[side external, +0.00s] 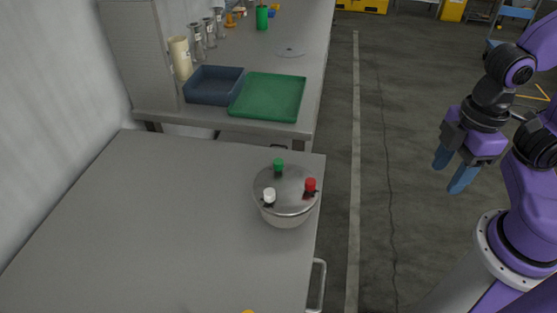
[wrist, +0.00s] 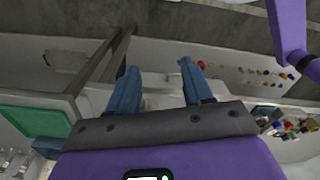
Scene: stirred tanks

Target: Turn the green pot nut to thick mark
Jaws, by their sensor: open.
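A round metal pot (side external: 287,206) with a lid stands on the grey table near its right edge in the side external view. On the lid are a green nut (side external: 279,165) at the back, a red nut (side external: 310,184) at the right and a white nut (side external: 269,195) at the front left. The marks around the nuts are too small to read. My gripper (side external: 455,176) is open and empty, off to the right of the table and well apart from the pot. In the wrist view, my gripper (wrist: 158,76) has its blue fingers spread with nothing between them.
A second bench behind holds a green tray (side external: 268,97), a dark blue tray (side external: 213,84), several jars and a green cup (side external: 262,17). The grey table (side external: 150,215) is mostly clear left of the pot. A rail handle (side external: 318,286) is at its right edge.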

